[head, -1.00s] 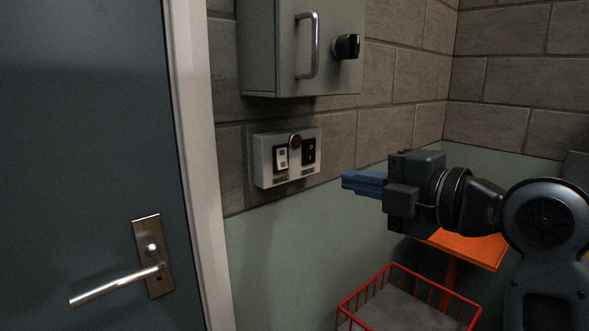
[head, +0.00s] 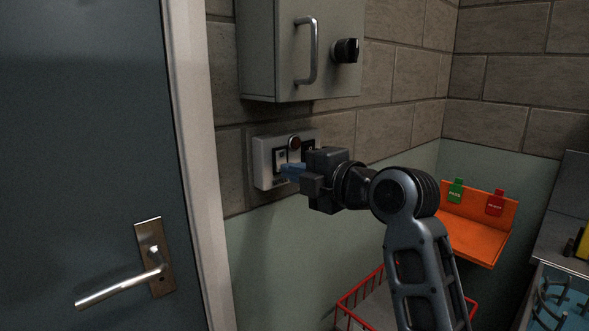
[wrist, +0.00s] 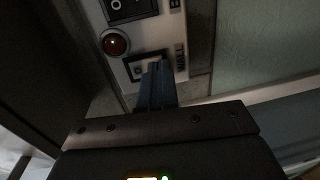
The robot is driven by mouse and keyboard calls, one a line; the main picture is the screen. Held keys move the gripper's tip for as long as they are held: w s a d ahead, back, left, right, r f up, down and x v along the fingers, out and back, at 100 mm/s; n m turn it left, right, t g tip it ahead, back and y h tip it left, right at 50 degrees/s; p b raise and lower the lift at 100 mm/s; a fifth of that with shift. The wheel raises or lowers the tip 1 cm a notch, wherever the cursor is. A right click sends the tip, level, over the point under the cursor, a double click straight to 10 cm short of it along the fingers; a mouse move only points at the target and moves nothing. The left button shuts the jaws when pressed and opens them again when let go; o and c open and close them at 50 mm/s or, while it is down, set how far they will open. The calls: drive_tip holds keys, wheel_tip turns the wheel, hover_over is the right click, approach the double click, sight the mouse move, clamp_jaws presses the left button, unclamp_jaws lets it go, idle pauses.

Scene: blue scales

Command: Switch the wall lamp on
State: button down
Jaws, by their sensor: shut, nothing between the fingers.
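A light grey switch box (head: 262,165) is on the wall beside the door frame. Its left switch (head: 281,157) is a white rocker in a dark frame, with a label reading WALL under it in the wrist view (wrist: 180,57). Its right switch is a black rocker (wrist: 125,8), mostly behind my gripper in the head view. My gripper (head: 284,170) has its blue fingers shut and empty, with the tips at the lower part of the white rocker (wrist: 137,68). I cannot tell whether they touch it. The wall lamp itself is not in view.
A round dark red indicator (head: 294,143) sits between the switches. A grey cabinet (head: 270,50) with a handle and black knob hangs above. The door (head: 80,130) is left. A red wire basket (head: 350,312) and orange shelf (head: 470,238) are lower right.

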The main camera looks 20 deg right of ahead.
drive_tip(key=shift+w, duration=0.1)
idle(0.3)
drive_tip(key=shift+w+a+f+b, duration=0.1)
drive_tip(key=shift+w+b, duration=0.05)
drive_tip(key=shift+b, duration=0.55)
